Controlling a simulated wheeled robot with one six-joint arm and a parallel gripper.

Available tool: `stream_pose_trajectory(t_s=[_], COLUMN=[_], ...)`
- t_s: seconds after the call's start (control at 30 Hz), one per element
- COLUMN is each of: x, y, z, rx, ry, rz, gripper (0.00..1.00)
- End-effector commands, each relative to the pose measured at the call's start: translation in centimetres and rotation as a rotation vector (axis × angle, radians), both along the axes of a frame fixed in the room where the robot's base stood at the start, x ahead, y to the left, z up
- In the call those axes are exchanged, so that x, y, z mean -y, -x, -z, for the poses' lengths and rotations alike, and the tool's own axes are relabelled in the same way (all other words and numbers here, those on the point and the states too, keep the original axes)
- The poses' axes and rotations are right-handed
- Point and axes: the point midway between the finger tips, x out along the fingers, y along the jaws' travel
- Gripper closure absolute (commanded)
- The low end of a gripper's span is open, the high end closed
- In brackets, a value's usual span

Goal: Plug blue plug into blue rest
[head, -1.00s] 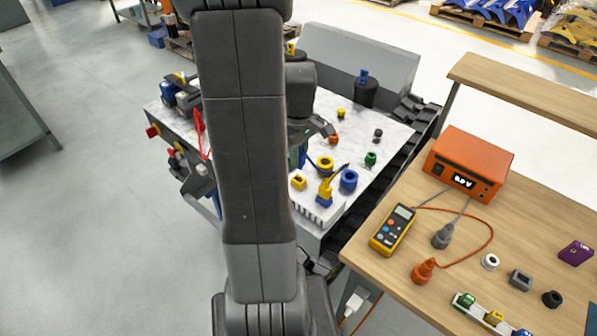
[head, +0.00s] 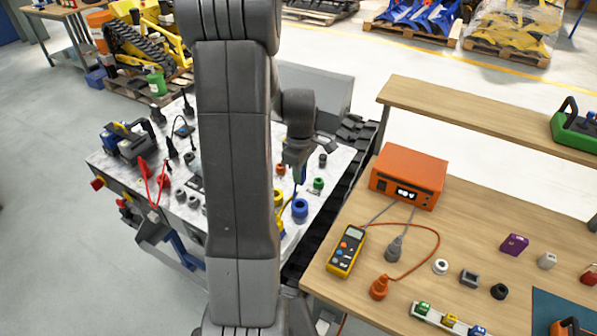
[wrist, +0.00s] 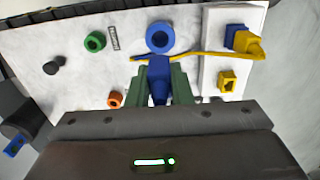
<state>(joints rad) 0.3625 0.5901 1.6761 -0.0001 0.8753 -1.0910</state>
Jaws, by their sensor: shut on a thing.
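The blue plug (wrist: 159,83) is held between the green fingers of my gripper (wrist: 160,92), which is shut on it. In the head view, the blue plug (head: 301,173) shows just below my gripper (head: 299,165). A blue ring-shaped holder, likely the blue rest (wrist: 160,37), lies just beyond the plug's tip in the wrist view, with its hole empty. The blue rest (head: 300,208) also shows in the head view, below the plug. The plug is apart from the rest. I cannot tell its height above the worktop.
A yellow cable (wrist: 195,55) crosses the worktop between plug and rest in the wrist view. A yellow connector (wrist: 247,43) sits in a blue socket at right. A green ring (wrist: 95,42) and an orange ring (wrist: 115,99) lie at left. An orange box (head: 408,177) stands on the wooden bench.

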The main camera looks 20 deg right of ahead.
Motion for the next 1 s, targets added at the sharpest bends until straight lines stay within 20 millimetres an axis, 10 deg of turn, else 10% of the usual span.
stream_pose_trajectory(t_s=[1.0], x=[0.0], y=[0.0], z=[5.8], rx=[0.000], ry=[0.000], rz=[0.000], gripper=[1.00])
